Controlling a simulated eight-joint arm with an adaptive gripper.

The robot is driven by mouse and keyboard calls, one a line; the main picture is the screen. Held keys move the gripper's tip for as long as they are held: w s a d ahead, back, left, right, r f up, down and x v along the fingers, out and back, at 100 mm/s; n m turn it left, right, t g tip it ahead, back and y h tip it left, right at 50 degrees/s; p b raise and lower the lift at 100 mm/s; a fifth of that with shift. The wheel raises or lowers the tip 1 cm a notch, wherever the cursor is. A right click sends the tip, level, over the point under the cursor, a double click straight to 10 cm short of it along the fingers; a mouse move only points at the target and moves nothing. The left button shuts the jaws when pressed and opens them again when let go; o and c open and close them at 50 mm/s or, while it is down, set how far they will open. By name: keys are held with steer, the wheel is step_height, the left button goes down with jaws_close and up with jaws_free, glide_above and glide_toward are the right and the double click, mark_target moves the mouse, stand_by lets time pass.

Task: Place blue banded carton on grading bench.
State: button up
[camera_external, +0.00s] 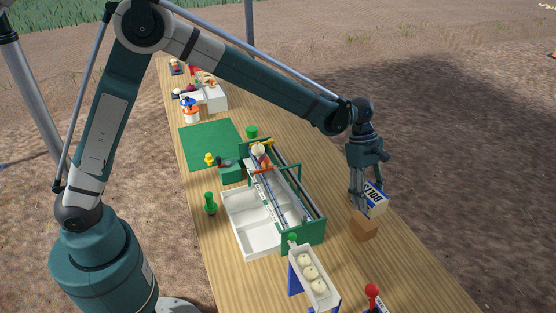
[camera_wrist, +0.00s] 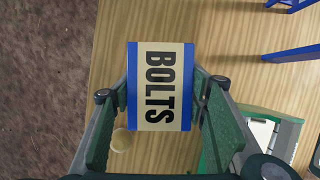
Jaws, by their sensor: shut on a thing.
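The blue banded carton (camera_external: 376,199) is cream with blue edges and the word BOLTS. It fills the middle of the wrist view (camera_wrist: 160,87). My gripper (camera_external: 361,196) is shut on it, with one finger along each side in the wrist view (camera_wrist: 162,98). I cannot tell whether the carton touches the block or the bench. No label shows which surface is the grading bench.
A green-framed elevator (camera_external: 310,237) and white compartment tray (camera_external: 246,236) stand left of the carton. A blue-legged trough (camera_external: 313,277) with pale onions and a red knob (camera_external: 372,290) are in front. A green mat (camera_external: 205,147) lies farther back. Bare wood lies right of the trough.

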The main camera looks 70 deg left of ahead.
steer(key=s+a+n+t+y, duration=0.1)
steer(key=s+a+n, duration=0.2)
steer(key=a, duration=2.1)
steer(key=s+a+n+t, duration=0.1)
steer(key=s+a+n, duration=0.15)
steer(key=a, duration=2.15)
steer(key=s+a+n+t+y, duration=0.1)
steer(key=s+a+n, duration=0.2)
steer(key=s+a, duration=1.3)
steer(key=s+a+n+t+y, duration=0.1)
steer(key=s+a+n, duration=0.2)
steer(key=s+a, duration=1.3)
steer(key=w+a+f, duration=0.3)
steer(key=w+f, duration=0.1)
steer(key=f, duration=0.1)
steer(key=shift+w+a, duration=0.2)
steer(key=shift+a, duration=0.15)
steer(key=shift+f, duration=0.15)
steer(key=shift+f, duration=3)
